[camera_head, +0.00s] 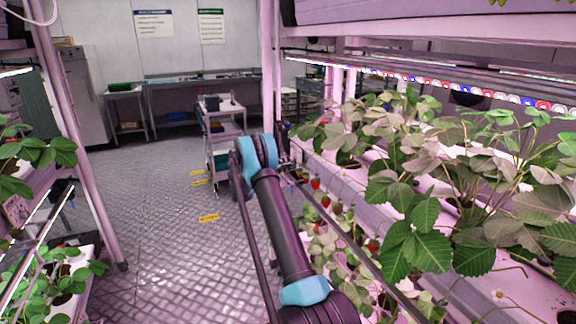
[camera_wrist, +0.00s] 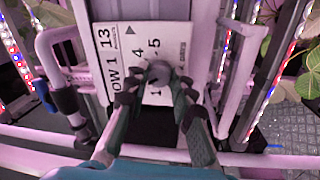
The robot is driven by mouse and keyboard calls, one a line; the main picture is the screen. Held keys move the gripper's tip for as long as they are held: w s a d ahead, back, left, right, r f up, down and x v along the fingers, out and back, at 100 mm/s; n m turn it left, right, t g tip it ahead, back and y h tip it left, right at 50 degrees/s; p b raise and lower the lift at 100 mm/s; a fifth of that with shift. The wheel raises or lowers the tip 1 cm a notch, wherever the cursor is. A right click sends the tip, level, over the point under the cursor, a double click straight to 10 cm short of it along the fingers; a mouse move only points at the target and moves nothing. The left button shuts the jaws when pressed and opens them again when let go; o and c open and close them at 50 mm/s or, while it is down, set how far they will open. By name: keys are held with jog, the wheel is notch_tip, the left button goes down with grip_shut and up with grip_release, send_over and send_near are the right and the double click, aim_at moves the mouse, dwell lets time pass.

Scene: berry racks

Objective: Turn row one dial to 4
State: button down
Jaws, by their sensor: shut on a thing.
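The row one dial (camera_wrist: 157,74) is a dark round knob on a white panel (camera_wrist: 122,40) in the wrist view. The panel reads "ROW 1" and "13", with scale numbers including 4 and 5 and a black triangle mark. The picture of the panel is rotated, and my fingers hide part of the scale. My gripper (camera_wrist: 157,92) is shut on the dial, one finger on each side. Which number the dial points to cannot be told. In the head view my arm reaches to the rack post, and the dial is hidden there.
A rack of strawberry plants (camera_head: 430,190) runs along the right, with leaves close to my arm. White pipes (camera_wrist: 55,45) and a lower rail (camera_wrist: 260,160) surround the panel. A cart (camera_head: 222,130) stands beyond my arm. The aisle floor (camera_head: 160,230) is clear.

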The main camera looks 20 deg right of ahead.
jog(key=m+g, duration=0.1)
jog(key=m, duration=0.6)
jog(key=m+g+y, duration=0.1)
jog(key=m, duration=0.7)
jog(key=shift+w, duration=0.2)
jog(key=shift+m, duration=0.4)
jog(key=c, duration=1.3)
grip_release()
jog(key=shift+a, duration=0.1)
jog(key=a, duration=0.8)
jog(key=w+a, duration=0.1)
jog(key=a, duration=0.2)
jog(key=shift+a+f, duration=0.25)
jog(key=shift+a, duration=0.15)
